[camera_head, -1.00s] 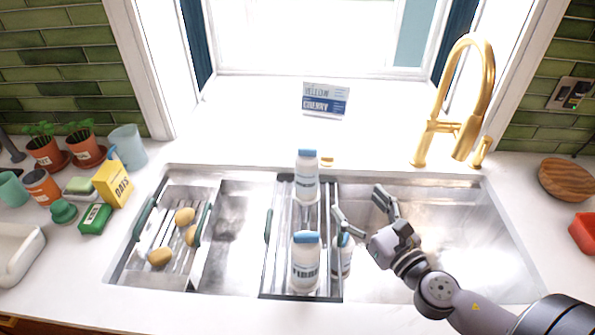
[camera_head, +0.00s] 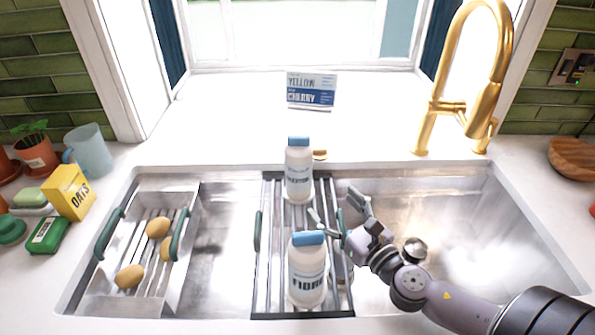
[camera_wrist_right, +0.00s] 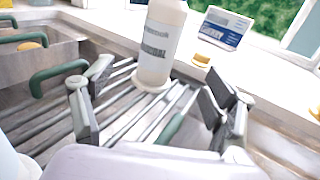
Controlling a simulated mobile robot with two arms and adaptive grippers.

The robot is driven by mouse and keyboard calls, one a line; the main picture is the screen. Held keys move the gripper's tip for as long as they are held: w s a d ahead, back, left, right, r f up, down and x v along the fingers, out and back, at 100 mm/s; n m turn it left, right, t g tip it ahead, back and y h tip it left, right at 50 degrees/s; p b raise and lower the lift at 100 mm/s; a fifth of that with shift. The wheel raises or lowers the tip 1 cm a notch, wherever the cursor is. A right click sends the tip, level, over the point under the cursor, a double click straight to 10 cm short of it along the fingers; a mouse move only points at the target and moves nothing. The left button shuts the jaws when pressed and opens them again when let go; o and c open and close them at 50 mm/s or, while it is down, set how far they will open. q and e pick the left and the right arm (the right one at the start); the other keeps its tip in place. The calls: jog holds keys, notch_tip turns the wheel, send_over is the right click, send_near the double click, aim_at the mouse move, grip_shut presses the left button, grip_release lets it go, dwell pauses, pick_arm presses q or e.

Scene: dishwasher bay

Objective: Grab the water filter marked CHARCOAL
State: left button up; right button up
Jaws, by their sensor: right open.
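A white bottle-shaped filter with a blue cap (camera_head: 298,170) stands upright at the back of the rack over the sink. In the right wrist view the filter (camera_wrist_right: 158,42) has a blurred label that seems to read CHARCOAL. My right gripper (camera_head: 335,208) is open and empty, to the right of and nearer than the back filter. In the wrist view the back filter stands beyond the gap between its fingers, apart from them.
The dark-edged rack (camera_head: 262,290) spans the sink. A metal colander (camera_head: 88,292) with several potatoes sits on the left. A gold faucet (camera_head: 425,125) rises at the back right. A CHERRY sign (camera_head: 311,89) stands on the sill. The right basin (camera_head: 480,235) is mostly free.

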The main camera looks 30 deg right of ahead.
aim_at(306, 175)
jog(key=w, duration=0.3)
jog(key=w+p, duration=0.1)
jog(key=w, duration=0.2)
jog(key=w+p, duration=0.1)
jog(key=w, duration=0.2)
jog(key=shift+w+a+r, duration=0.1)
jog(key=shift+w+a, duration=0.15)
jog(key=shift+w, duration=0.05)
jog(key=w+p, duration=0.1)
jog(key=w, duration=0.4)
jog(key=shift+w+a+p, duration=0.1)
jog(key=shift+w+p, duration=0.1)
jog(key=shift+p, duration=0.1)
jog(key=shift+w+f, duration=0.25)
jog(key=shift+s, duration=0.1)
jog(key=shift+c, duration=0.4)
jog(key=shift+r, duration=0.15)
jog(key=c, duration=1.6)
